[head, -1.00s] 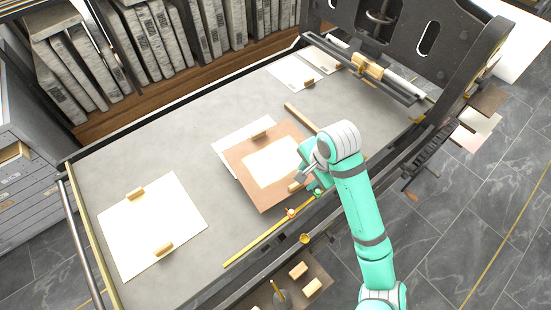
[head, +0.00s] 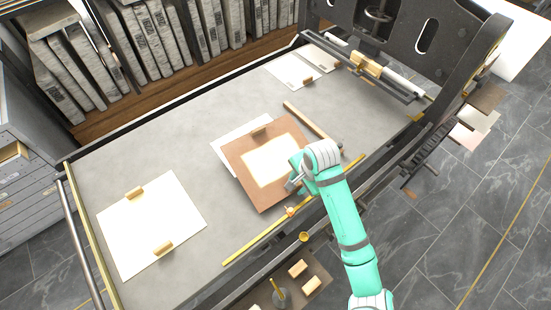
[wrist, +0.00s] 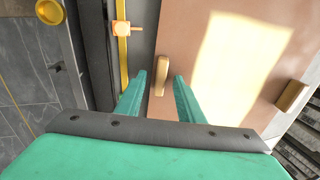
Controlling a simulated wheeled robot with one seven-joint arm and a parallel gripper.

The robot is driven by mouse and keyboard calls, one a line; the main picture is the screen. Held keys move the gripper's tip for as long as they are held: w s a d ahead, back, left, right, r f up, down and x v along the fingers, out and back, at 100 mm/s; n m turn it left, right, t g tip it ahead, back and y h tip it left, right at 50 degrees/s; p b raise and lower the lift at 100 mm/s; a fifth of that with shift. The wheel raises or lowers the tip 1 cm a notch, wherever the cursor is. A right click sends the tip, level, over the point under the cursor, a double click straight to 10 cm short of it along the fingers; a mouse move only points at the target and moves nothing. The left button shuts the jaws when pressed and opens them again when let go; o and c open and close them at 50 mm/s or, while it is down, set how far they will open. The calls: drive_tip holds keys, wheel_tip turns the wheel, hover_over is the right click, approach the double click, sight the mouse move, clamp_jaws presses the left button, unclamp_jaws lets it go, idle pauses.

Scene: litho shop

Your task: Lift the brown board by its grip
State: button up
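The brown board (head: 245,166) lies on the grey press bed, partly over a white sheet (head: 229,136), with a bright pale rectangle in its middle. In the wrist view the brown board (wrist: 189,22) fills the right half. Its small wooden grip (wrist: 162,74) stands near the edge facing the yellow rod. My gripper (wrist: 159,78) is open, with one green finger on either side of the grip's near end; contact cannot be made out. In the head view my gripper (head: 293,184) is over the board's near right edge and hides this grip.
A yellow rod (head: 256,243) with a small orange slider runs along the bed's near edge. A wooden bar (head: 305,118) lies behind the board. Another wooden block (head: 262,132) is at its far edge. A large white sheet (head: 150,222) lies left, with bare bed between.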

clamp_jaws()
idle(0.3)
